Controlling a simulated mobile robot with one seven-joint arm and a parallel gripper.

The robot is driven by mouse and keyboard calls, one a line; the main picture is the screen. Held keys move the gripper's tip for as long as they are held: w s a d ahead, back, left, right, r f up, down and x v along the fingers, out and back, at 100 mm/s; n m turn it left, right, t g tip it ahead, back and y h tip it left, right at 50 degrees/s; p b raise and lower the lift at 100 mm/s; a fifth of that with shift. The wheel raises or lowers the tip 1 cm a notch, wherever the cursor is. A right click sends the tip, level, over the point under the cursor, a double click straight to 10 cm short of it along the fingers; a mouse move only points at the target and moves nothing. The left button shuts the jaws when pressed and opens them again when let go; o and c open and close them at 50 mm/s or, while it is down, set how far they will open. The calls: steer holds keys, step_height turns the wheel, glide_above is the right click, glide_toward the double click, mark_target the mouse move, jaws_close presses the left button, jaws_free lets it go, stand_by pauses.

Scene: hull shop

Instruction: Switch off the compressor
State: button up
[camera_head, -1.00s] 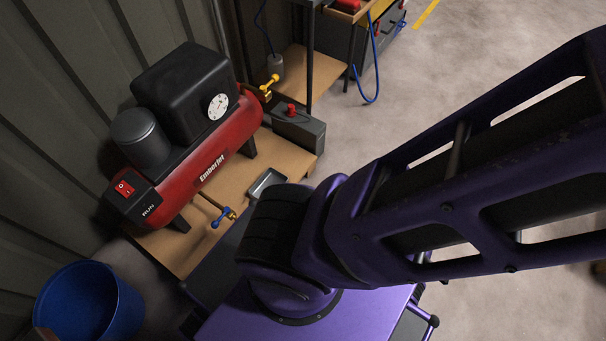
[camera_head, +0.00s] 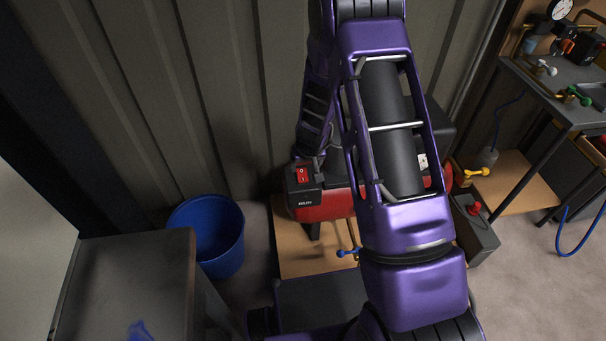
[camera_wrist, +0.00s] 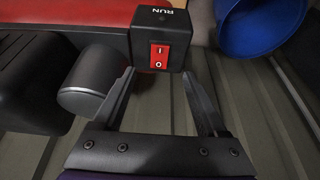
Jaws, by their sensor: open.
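The compressor's red tank (camera_head: 328,205) stands on a low wooden board, its middle hidden behind my arm in the head view. At its left end is a black switch box (camera_head: 304,195) with a red rocker switch (camera_head: 303,174). In the wrist view, the switch box (camera_wrist: 160,22) and rocker (camera_wrist: 159,56) lie ahead of my gripper (camera_wrist: 159,76). Its two fingers are apart and empty, pointing toward the box on either side of the rocker. I cannot tell whether they touch the box, or which side of the rocker is pressed in.
A blue bucket (camera_head: 209,238) stands on the floor left of the compressor, beside a grey cabinet (camera_head: 125,280). A corrugated wall is close behind. A blue-handled valve (camera_head: 347,253) sticks out in front. A dark box with a red knob (camera_head: 474,222) and a bench (camera_head: 560,92) are at right.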

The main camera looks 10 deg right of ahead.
mark_target(303, 178)
steer(key=b+x, duration=0.1)
steer(key=x, duration=0.9)
steer(key=shift+w+f, duration=0.1)
steer(key=shift+w, duration=0.15)
jaws_close()
